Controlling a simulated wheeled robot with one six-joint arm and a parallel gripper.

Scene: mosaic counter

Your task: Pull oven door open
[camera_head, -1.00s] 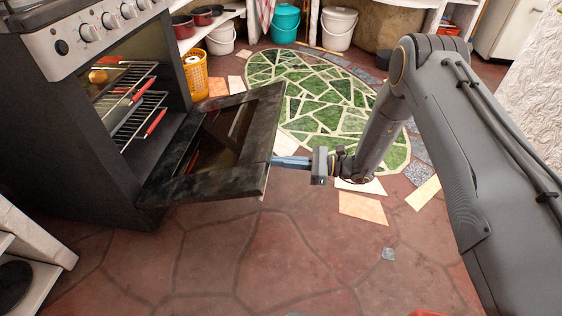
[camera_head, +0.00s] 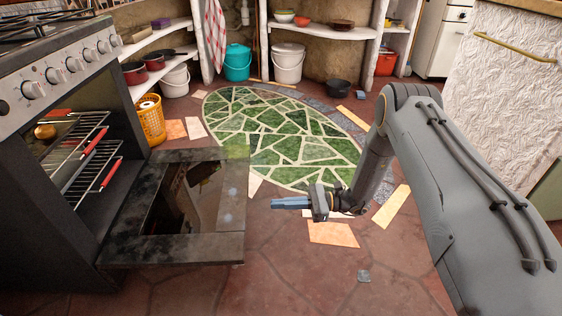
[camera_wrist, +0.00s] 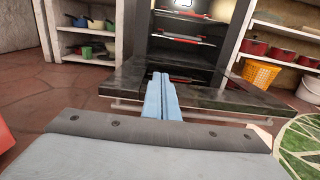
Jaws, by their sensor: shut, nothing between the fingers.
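The oven (camera_head: 60,150) stands at the left in the head view. Its black door (camera_head: 130,249) with a glass pane is folded down and lies about level, low over the floor. The door's outer edge faces right, toward my gripper. My gripper (camera_head: 276,203) is shut and empty, a short way right of the door and apart from it in the head view. In the wrist view the closed blue fingers (camera_wrist: 160,97) point toward the lowered door (camera_wrist: 215,97), with a bar-shaped handle (camera_wrist: 215,117) along its near edge. The open oven cavity (camera_wrist: 185,45) shows behind.
Inside the oven are wire racks (camera_head: 85,160) with red grips. An orange basket (camera_head: 149,120), a teal bucket (camera_head: 237,62) and a white bucket (camera_head: 287,63) stand behind. A green mosaic oval (camera_head: 275,130) covers the floor. Clear floor lies in front of the door.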

